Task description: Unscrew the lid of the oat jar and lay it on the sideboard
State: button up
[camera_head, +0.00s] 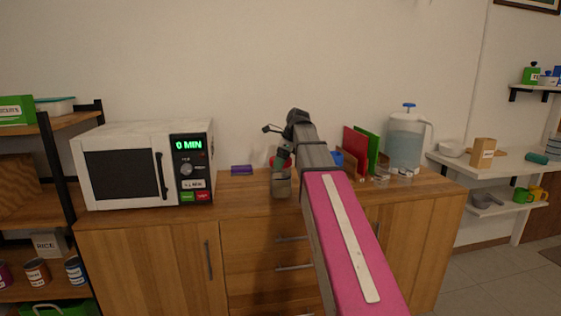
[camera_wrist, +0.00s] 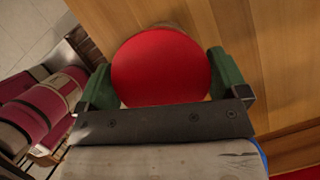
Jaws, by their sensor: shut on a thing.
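The oat jar (camera_head: 281,186) stands upright near the front of the wooden sideboard (camera_head: 240,196), right of the microwave. Its round red lid (camera_wrist: 161,65) fills the middle of the wrist view. In the head view only a bit of red shows behind my gripper (camera_head: 284,160). In the wrist view, the green fingers of my gripper (camera_wrist: 163,80) are shut on the lid from its left and right sides. The lid appears to be at the jar's top, but I cannot tell whether it is still threaded on.
A white microwave (camera_head: 145,165) stands left and a small purple item (camera_head: 242,170) lies behind. Red and green boards (camera_head: 361,150), a drink dispenser (camera_head: 405,140) and small glasses (camera_head: 381,174) stand right. Bare sideboard top shows between microwave and jar.

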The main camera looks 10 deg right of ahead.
jog(key=n+g, duration=0.2)
jog(key=n, duration=0.2)
jog(key=shift+w+n, duration=0.15)
jog(key=shift+n, duration=0.25)
jog(key=shift+n+g, duration=0.4)
jog(key=shift+n, duration=0.6)
jog(key=o, duration=0.6)
jog(key=shift+s, duration=0.2)
